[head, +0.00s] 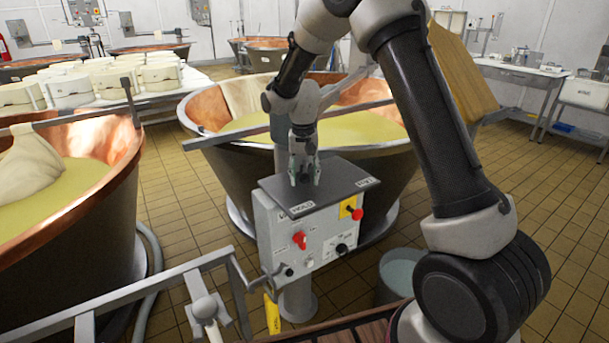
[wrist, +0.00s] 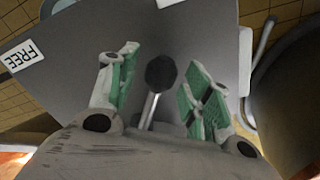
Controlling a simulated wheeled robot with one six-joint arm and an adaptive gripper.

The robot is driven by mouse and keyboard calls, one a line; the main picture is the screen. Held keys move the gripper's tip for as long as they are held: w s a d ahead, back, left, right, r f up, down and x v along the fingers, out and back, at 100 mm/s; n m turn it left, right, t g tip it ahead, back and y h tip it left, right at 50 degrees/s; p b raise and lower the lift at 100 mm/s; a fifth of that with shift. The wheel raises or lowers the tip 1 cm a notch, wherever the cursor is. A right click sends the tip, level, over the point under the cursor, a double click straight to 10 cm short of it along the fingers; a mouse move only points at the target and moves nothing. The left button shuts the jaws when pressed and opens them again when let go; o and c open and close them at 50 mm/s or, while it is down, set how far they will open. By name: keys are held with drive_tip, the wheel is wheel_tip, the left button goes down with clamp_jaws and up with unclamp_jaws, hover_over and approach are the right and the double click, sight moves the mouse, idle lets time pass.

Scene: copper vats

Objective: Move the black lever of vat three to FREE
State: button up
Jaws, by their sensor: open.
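The black lever (wrist: 161,74) has a dark round knob on a pale metal shaft and rises from the grey top plate (head: 330,195) of the control box. My gripper (head: 304,178) is over the plate, nearer the HOLD label (head: 302,207) than the FREE label (head: 366,182). In the wrist view my gripper (wrist: 160,62) is open, with one green-padded finger on each side of the lever and gaps visible between. The FREE label also shows at the left of the wrist view (wrist: 22,55). In the head view my fingers hide the lever.
The control box front (head: 290,245) carries red and black knobs and a yellow-backed red button (head: 352,209). The copper vat (head: 205,115) stands close behind it. A grey railing (head: 165,280) runs at front left, and a bucket (head: 399,270) stands at right.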

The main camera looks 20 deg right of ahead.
clamp_jaws()
drive_tip(key=shift+s+d+n, duration=0.25)
drive_tip(key=shift+d+n, duration=0.75)
drive_tip(key=d+n, duration=0.2)
drive_tip(key=n, duration=0.1)
drive_tip(key=w+d+n, duration=0.1)
drive_tip(key=d+n, duration=0.2)
drive_tip(key=w+d+n, duration=0.1)
drive_tip(key=d+n, duration=0.1)
drive_tip(key=d, duration=0.1)
drive_tip(key=shift+w+d+n, duration=0.15)
drive_tip(key=shift+d+n, duration=0.1)
drive_tip(key=shift+n, duration=0.15)
drive_tip(key=shift+w+d+n, duration=1.15)
drive_tip(key=shift+w+n, duration=0.05)
drive_tip(key=shift+n, duration=0.4)
drive_tip(key=shift+r, duration=0.1)
unclamp_jaws()
